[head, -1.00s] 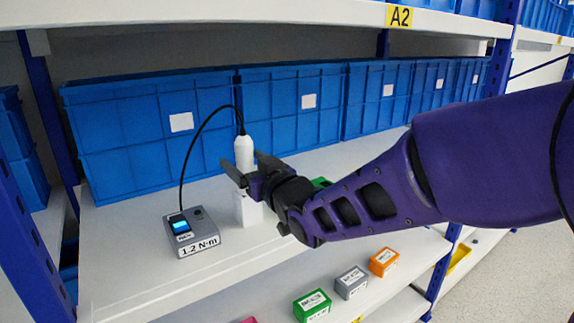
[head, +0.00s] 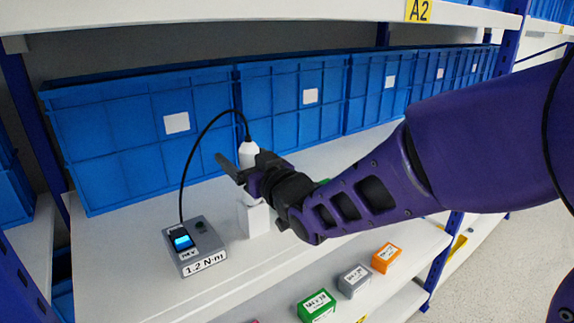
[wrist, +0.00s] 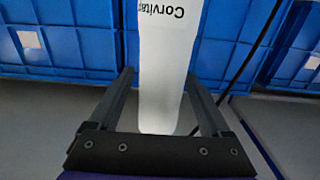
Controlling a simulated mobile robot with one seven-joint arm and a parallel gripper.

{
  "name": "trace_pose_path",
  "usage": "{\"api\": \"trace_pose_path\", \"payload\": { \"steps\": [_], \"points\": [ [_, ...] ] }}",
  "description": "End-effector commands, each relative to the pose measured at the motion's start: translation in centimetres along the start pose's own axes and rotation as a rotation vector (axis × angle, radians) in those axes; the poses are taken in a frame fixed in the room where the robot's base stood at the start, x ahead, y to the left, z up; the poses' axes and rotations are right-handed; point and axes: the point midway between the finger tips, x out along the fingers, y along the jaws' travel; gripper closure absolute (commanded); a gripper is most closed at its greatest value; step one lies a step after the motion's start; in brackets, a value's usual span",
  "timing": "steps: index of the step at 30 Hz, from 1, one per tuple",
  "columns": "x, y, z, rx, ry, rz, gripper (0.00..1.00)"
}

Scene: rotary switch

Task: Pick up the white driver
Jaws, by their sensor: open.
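The white driver (head: 249,153) stands upright in a white holder (head: 255,219) on the shelf, with a black cable rising from its top. In the wrist view its white body (wrist: 170,65), with dark lettering, lies between the two fingers. My gripper (head: 240,168) is open at the driver's height, one finger on each side of it, with a gap visible on both sides in the wrist view (wrist: 162,98). In the head view my gripper hides the lower part of the driver.
A grey control box (head: 194,246) marked 1.2 N·m stands left of the holder, joined to the driver by the cable. Blue bins (head: 120,140) line the back. Small green (head: 317,305), grey (head: 354,280) and orange (head: 386,257) boxes lie on a lower shelf in front.

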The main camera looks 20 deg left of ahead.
Motion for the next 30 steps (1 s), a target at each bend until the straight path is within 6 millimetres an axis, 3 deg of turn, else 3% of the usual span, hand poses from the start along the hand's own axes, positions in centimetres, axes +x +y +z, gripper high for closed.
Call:
{"api": "trace_pose_path", "payload": {
  "steps": [5, 18, 30],
  "points": [
    [-0.01, 0.01, 0.01, 0.0, 0.0, 0.0, 0.18],
    [0.0, 0.0, 0.01, 0.0, 0.0, 0.0, 0.97],
    [0.03, 0.0, -0.15, -0.001, 0.003, 0.0, 1.0]
  ]
}}
